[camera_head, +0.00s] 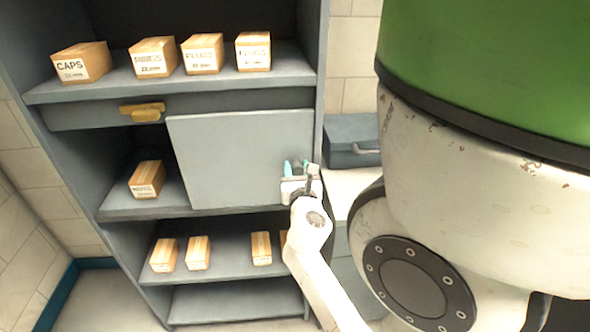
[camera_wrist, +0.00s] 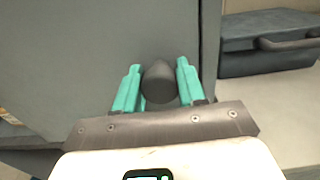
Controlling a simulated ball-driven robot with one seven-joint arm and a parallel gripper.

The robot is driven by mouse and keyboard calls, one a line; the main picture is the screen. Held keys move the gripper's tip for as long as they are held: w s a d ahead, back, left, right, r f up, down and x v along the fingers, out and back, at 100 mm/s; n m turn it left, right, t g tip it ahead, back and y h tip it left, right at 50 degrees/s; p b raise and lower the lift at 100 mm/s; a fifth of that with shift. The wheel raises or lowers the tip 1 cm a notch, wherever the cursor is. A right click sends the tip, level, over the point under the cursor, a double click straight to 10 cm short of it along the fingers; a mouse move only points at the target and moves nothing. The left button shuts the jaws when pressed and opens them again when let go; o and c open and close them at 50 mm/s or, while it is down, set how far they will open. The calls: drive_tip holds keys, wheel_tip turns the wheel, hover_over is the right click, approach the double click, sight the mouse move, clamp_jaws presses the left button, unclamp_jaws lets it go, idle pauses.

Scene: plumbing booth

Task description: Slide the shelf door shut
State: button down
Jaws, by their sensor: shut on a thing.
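The shelf door (camera_head: 235,155) is a flat grey panel. It covers the right part of the middle compartment, and the left part stands open. In the wrist view the door (camera_wrist: 95,45) fills the upper left, with a dark round knob (camera_wrist: 159,84) near its right edge. My gripper (camera_head: 297,168) is at the door's lower right. Its teal fingers (camera_wrist: 159,66) are shut on the knob, one on each side. In the head view the gripper hides the knob.
A cardboard box (camera_head: 147,179) sits in the open left part of the middle compartment. Several boxes stand on the top shelf (camera_head: 100,91) and lower shelf. A yellow handle (camera_head: 143,112) is on the drawer front above the door. A grey toolbox (camera_head: 350,140) stands right of the shelf.

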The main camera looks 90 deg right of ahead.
drive_tip(key=c, duration=0.7)
unclamp_jaws()
drive_tip(key=shift+s+d+r, duration=0.1)
drive_tip(key=shift+s, duration=0.25)
drive_tip(key=shift+w, duration=0.1)
drive_tip(key=shift+a, duration=0.5)
drive_tip(key=a+b, duration=0.1)
drive_tip(key=a, duration=0.2)
drive_tip(key=a+b, duration=0.1)
drive_tip(key=a, duration=0.2)
drive_tip(key=s+a+b, duration=0.1)
drive_tip(key=a, duration=0.2)
drive_tip(key=shift+a, duration=0.4)
drive_tip(key=shift+w, duration=0.1)
